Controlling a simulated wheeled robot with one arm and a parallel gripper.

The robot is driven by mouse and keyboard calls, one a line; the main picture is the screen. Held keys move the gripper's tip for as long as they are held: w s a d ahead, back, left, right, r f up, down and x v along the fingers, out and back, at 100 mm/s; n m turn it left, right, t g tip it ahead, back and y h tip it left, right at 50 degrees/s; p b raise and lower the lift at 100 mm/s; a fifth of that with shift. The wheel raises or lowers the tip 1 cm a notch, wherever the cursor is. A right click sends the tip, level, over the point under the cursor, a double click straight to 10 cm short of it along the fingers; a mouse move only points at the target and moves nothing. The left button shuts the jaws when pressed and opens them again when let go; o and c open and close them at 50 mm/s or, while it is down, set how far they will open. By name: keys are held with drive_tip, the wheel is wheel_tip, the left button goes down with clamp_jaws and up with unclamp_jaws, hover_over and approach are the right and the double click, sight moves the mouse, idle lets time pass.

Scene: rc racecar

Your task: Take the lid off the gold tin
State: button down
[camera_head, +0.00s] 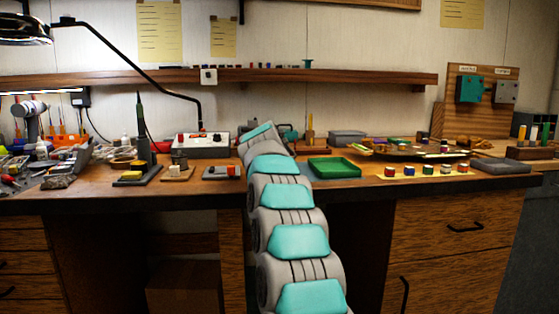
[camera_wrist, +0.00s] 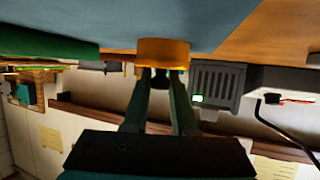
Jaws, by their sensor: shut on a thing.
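The gold tin (camera_wrist: 163,50) is at the top middle of the wrist view, where the picture is upside down. It touches or lies right beside a blue-grey surface (camera_wrist: 200,22). My gripper (camera_wrist: 161,74) is at the tin, its two dark green fingers close together on a small dark piece, seemingly a knob on the lid. The tin is wider than the gap between the fingers. I cannot make out a seam between lid and body. In the head view my arm hides the tin and the gripper.
A green tray (camera_head: 334,167) lies just right of my arm on the bench. A white-topped box (camera_head: 203,145) and a lamp arm stand to the left. A grey vented box (camera_wrist: 218,84) is close beside my fingers. Small coloured cubes (camera_head: 427,170) line the front right.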

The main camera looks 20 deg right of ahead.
drive_tip(key=shift+f, duration=0.4)
drive_tip(key=shift+r, duration=0.1)
drive_tip(key=shift+w+r, duration=0.1)
drive_tip(key=shift+r, duration=1.75)
